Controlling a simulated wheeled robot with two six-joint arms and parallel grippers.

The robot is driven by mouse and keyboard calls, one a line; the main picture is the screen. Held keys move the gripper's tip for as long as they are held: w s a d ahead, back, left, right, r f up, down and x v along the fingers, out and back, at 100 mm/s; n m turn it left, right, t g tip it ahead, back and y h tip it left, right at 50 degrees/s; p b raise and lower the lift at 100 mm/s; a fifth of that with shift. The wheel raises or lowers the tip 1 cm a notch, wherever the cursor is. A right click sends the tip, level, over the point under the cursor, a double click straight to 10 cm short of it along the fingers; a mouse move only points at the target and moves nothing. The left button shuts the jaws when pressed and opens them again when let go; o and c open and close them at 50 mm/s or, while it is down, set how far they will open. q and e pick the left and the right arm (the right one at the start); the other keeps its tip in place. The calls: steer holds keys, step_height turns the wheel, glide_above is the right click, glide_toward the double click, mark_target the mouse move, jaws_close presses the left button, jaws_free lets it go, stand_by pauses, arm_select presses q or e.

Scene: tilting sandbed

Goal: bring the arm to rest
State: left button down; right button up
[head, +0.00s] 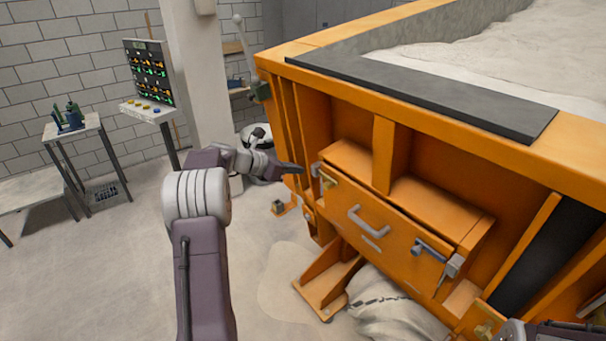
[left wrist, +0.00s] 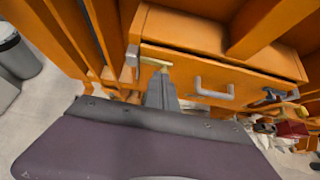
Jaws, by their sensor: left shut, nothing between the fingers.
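My left arm (head: 200,240) reaches in from the bottom of the head view and bends right at the wrist. My left gripper (head: 297,168) is shut and empty. Its tips are close to the left end of an orange drawer front (head: 385,230), beside a metal latch (head: 326,177); I cannot tell whether they touch. In the left wrist view the narrow closed fingers (left wrist: 160,90) point at the brass piece of the latch (left wrist: 155,62), left of the drawer's grey handle (left wrist: 213,87). My right gripper does not show; a piece of my right arm is at the bottom right corner.
The orange sandbed frame (head: 285,50) with pale sand (head: 480,60) fills the right side. A white sack (head: 390,305) lies beneath the drawer. A control panel (head: 150,75) and a small table (head: 75,130) stand at left.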

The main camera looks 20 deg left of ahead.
arm_select(q)
steer(key=shift+s+a, duration=0.15)
steer(key=shift+s, duration=0.05)
